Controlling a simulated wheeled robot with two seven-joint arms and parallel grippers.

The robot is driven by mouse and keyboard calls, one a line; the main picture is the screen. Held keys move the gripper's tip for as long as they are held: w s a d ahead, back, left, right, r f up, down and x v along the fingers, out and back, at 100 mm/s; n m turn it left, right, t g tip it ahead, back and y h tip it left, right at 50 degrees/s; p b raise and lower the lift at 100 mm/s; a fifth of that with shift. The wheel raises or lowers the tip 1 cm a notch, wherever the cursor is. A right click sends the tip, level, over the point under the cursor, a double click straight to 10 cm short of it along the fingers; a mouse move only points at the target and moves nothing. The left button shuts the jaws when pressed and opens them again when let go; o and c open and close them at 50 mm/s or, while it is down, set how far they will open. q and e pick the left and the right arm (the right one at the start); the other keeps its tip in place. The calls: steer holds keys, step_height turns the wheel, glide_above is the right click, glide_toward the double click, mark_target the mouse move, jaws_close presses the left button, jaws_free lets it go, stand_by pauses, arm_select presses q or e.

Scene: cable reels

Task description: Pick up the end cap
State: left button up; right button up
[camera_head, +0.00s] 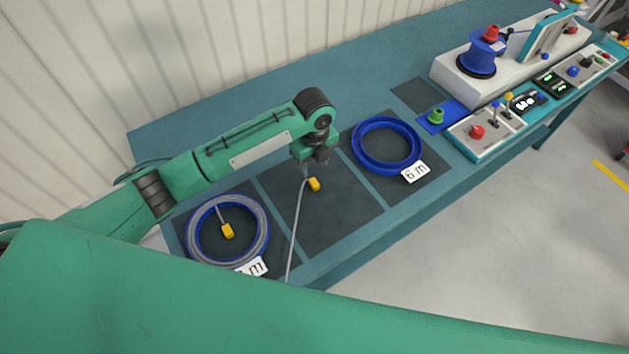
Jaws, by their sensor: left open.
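A small yellow end cap (313,184) sits on the end of a grey cable (297,222) over the middle dark mat (340,210). My left gripper (318,167) points down just above this cap, open. Its fingers are small in the picture, and I cannot tell whether they touch the cap or cable. Another yellow cap (227,231) is on a cable end inside the left ring of grey cable (192,232). My right gripper is not in view.
An empty blue ring (360,160) with a "6 m" label (415,172) lies to the right. A green knob-like piece (436,116) is on a blue mat. A winding machine (450,75) with a blue spool (484,55) and control boxes (485,132) fill the far right. The table's back left is clear.

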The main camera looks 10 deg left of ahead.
mark_target(314, 182)
arm_select(q)
step_height(314, 182, down, 3)
steer(key=shift+f, duration=0.1)
steer(key=shift+w+f+p, duration=0.1)
steer(key=shift+f+p, duration=0.4)
steer(key=shift+p, duration=0.1)
step_height(314, 182, down, 3)
steer(key=shift+w+a+f+p, duration=0.1)
steer(key=shift+w+f+p, duration=0.1)
steer(key=shift+p, duration=0.4)
steer(key=shift+f, duration=0.5)
jaws_close()
